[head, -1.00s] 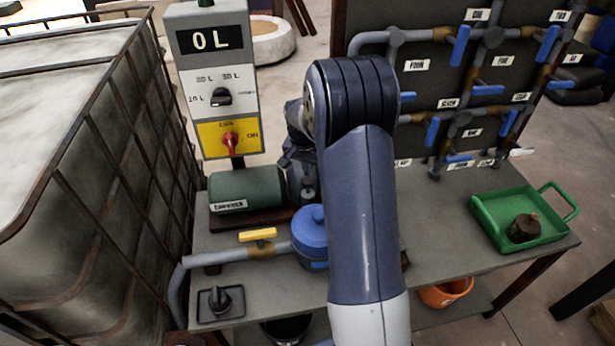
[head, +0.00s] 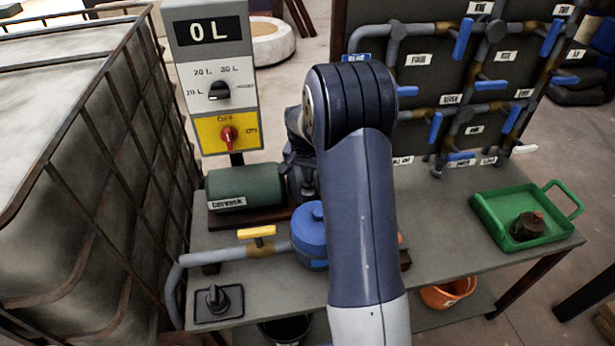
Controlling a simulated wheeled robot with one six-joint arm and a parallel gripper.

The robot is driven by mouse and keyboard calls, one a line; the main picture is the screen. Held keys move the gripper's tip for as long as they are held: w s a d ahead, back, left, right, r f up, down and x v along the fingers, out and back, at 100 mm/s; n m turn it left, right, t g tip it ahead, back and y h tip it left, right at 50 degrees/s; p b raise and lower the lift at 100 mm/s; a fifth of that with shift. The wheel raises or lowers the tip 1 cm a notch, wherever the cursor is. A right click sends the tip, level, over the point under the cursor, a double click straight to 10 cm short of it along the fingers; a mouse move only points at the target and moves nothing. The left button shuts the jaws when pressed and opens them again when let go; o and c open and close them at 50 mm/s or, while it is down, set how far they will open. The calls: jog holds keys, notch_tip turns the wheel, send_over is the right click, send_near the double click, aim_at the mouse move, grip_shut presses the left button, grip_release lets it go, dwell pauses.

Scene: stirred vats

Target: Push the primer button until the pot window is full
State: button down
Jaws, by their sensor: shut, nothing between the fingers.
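The blue pot (head: 309,240) with a domed lid stands on the bench, joined to a grey pipe on its left. My arm covers its right side. I cannot make out the pot window or the primer button. My gripper (head: 308,188) points down just above and behind the pot's lid, partly hidden by my arm. It looks shut and empty. I cannot tell whether it touches anything.
A yellow-handled valve (head: 257,233) sits on the pipe left of the pot. The green motor (head: 245,188) and control box (head: 213,75), reading 0 L, stand behind. A green tray (head: 522,215) is at right. A caged tank (head: 80,160) borders the left.

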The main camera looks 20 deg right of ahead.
jog(key=shift+r+p, duration=1.3)
jog(key=shift+r, duration=0.55)
notch_tip(320, 180, up, 6)
jog(key=p, duration=0.3)
jog(key=shift+p, duration=0.4)
jog(key=shift+f+b, duration=2.45)
jog(key=shift+f, duration=1.4)
jog(key=shift+r, duration=0.1)
